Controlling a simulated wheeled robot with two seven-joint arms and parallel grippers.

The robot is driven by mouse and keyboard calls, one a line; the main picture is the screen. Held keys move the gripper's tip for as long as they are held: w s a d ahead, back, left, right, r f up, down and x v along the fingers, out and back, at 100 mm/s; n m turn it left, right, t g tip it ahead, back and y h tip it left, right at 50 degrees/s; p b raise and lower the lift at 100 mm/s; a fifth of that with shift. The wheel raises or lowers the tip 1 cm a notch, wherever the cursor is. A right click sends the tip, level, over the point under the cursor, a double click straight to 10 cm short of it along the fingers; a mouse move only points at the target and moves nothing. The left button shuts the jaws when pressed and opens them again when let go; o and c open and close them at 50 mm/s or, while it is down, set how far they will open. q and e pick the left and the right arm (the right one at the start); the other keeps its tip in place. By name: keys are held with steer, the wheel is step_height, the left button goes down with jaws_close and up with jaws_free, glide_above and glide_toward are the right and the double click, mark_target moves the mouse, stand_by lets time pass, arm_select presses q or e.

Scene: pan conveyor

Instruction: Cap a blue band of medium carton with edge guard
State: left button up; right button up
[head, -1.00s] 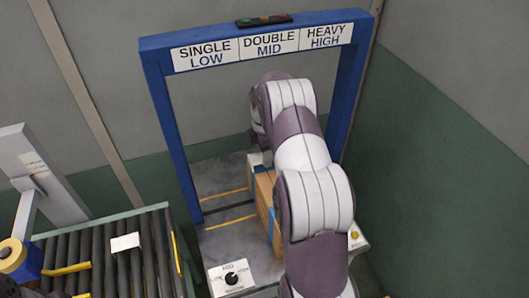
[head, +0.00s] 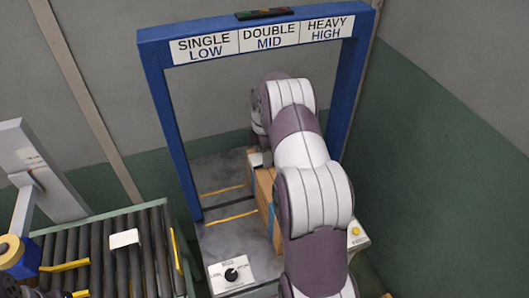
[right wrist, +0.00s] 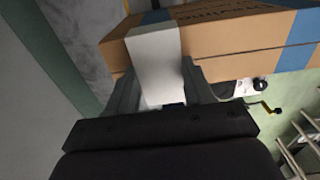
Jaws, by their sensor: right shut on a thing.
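The medium carton (head: 264,202) is brown with blue bands and stands inside the blue frame, partly hidden by my right arm. In the right wrist view the carton (right wrist: 230,38) shows one blue band (right wrist: 298,45) at the right. Another blue band (right wrist: 156,16) shows just behind the white edge guard (right wrist: 152,50). My right gripper (right wrist: 158,82) is shut on the edge guard, which lies over that band at the carton's edge. I cannot tell whether it is fully seated. The guard also shows in the head view (head: 256,159). My left gripper is not clearly in view.
A blue frame (head: 163,115) with a sign (head: 262,42) surrounds the carton's place. A knob box (head: 231,274) stands at the front, and a yellow button box (head: 355,235) at the right. A roller conveyor (head: 145,265) with a white piece (head: 124,238) lies at left.

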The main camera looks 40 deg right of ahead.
steer(key=shift+f, duration=0.4)
steer(key=o, duration=1.1)
steer(key=shift+c, duration=0.2)
steer(key=shift+r, duration=0.25)
step_height(320, 180, up, 7)
steer(key=shift+r+p, duration=0.15)
steer(key=shift+p, duration=0.65)
